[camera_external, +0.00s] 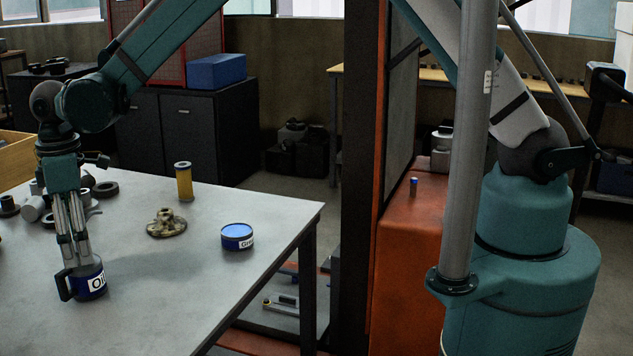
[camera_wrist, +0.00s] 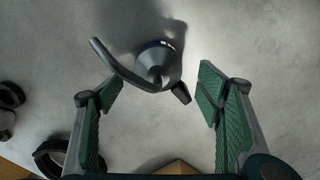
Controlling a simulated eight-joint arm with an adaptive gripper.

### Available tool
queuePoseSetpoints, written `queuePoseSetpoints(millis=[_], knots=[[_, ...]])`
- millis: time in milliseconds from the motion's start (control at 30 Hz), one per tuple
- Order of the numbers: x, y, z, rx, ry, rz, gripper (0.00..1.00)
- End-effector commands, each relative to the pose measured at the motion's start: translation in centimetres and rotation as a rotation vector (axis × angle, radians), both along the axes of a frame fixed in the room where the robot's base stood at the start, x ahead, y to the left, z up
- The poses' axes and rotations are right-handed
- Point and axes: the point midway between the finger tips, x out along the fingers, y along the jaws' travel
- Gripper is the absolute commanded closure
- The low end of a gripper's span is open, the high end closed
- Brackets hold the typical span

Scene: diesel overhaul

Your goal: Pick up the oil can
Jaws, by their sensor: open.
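The oil can (camera_external: 92,284) stands upright on the table, dark blue with a white "Oil" label and a dark handle at its left. My gripper (camera_external: 75,258) points down over it, and its fingers overlap the can's upper part in the external view. In the wrist view the oil can (camera_wrist: 158,62) shows its grey cone top, a curved handle to the left and a dark spout tip at lower right. My open gripper (camera_wrist: 160,88) has one finger on each side, with the can toward the far side of the gap. I see no contact.
On the grey table (camera_external: 190,310) are a yellow cylinder (camera_external: 184,182), a brownish metal part (camera_external: 167,223) and a blue grease tin (camera_external: 237,236). Dark rings and cylinders (camera_external: 104,188) cluster behind my gripper. A wooden box (camera_external: 14,158) is at left. The table front is clear.

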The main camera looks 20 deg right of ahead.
Motion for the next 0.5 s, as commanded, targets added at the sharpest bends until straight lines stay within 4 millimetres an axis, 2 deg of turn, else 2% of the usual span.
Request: queuePoseSetpoints(millis=[267, 500], knots=[[0.0, 0.0, -0.1, 0.000, 0.000, 0.000, 0.34], [0.1, 0.0, -1.6, 0.000, 0.000, 0.000, 0.34]])
